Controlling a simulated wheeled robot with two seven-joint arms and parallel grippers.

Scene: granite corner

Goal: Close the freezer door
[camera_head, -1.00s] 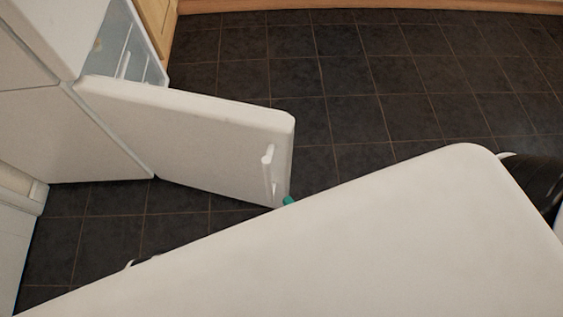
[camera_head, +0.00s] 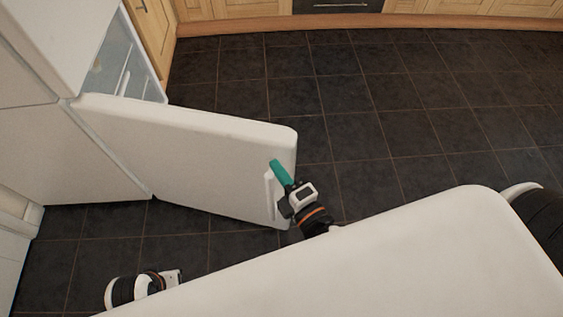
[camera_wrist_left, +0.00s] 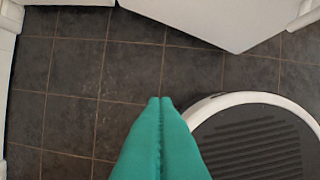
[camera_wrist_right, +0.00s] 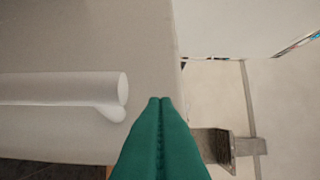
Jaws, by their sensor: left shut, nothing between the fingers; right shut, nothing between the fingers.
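The white freezer door (camera_head: 190,155) stands wide open, reaching out to the right from its hinge at the left. Its white handle (camera_head: 270,195) is near the free edge, and it also shows in the right wrist view (camera_wrist_right: 65,88). My right gripper (camera_head: 276,164) has shut green fingers and is at the handle end of the door. In the right wrist view its fingertips (camera_wrist_right: 160,102) lie right of the handle, near the door's edge; contact cannot be told. My left gripper (camera_wrist_left: 160,102) is shut and empty above the floor; in the head view its fingers are hardly visible.
The open freezer compartment (camera_head: 125,65) shows pale shelves behind the door. The dark tiled floor (camera_head: 400,120) is clear to the right of the door. Wooden cabinets (camera_head: 230,10) line the back. A white unit (camera_head: 12,215) stands at the left edge.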

